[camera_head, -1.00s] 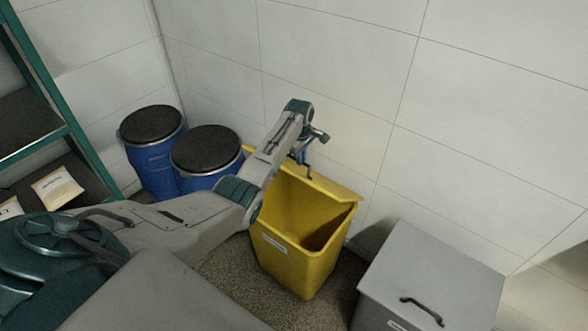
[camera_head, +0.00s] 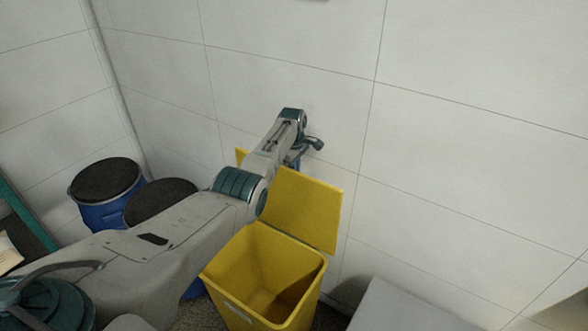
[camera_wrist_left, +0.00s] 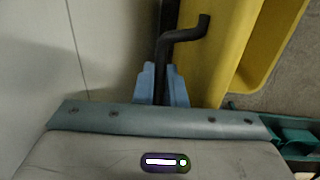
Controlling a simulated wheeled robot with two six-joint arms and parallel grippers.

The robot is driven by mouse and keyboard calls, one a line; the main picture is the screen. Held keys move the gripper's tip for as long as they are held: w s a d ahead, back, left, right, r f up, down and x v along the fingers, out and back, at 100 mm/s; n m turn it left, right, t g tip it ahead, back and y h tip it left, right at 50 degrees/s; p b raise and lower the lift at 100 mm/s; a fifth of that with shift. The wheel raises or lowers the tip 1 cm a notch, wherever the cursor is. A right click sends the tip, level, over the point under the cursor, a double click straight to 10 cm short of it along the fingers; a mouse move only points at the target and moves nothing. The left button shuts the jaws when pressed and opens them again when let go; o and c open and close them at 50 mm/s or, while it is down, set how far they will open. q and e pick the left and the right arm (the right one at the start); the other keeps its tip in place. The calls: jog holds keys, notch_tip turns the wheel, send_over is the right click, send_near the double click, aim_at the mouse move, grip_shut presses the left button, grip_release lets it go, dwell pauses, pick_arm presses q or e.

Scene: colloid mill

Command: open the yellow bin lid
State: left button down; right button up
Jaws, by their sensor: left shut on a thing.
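The yellow bin (camera_head: 250,262) stands on the floor with its mouth uncovered and its inside showing. Its yellow lid (camera_head: 308,212) stands steeply raised at the back edge, near the wall. In the left wrist view, a black handle (camera_wrist_left: 184,38) beside the yellow lid surface (camera_wrist_left: 208,58) runs between the blue fingers of my left gripper (camera_wrist_left: 162,88). The gripper is shut on this handle. In the head view, my left arm reaches over the bin's left side and the lid hides most of the gripper. My right gripper is in neither view.
Two blue drums with black tops, one at the left (camera_head: 108,192) and one partly behind my arm (camera_head: 160,200), stand left of the bin. A grey box (camera_head: 405,308) stands at the lower right. The tiled wall (camera_head: 450,170) is close behind the lid.

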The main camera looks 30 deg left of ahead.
pick_arm(q)
jog(key=shift+d+f, duration=0.2)
jog(key=shift+f, duration=0.45)
jog(key=c, duration=1.5)
grip_release()
jog(key=shift+w+f, duration=0.1)
jog(key=shift+w+a, duration=0.2)
jog(key=shift+w, duration=0.05)
jog(key=shift+s+r, duration=0.1)
jog(key=shift+r, duration=0.25)
jog(key=r+b, duration=0.1)
jog(key=r, duration=0.9)
jog(key=shift+s, duration=0.2)
jog(key=shift+f, duration=0.1)
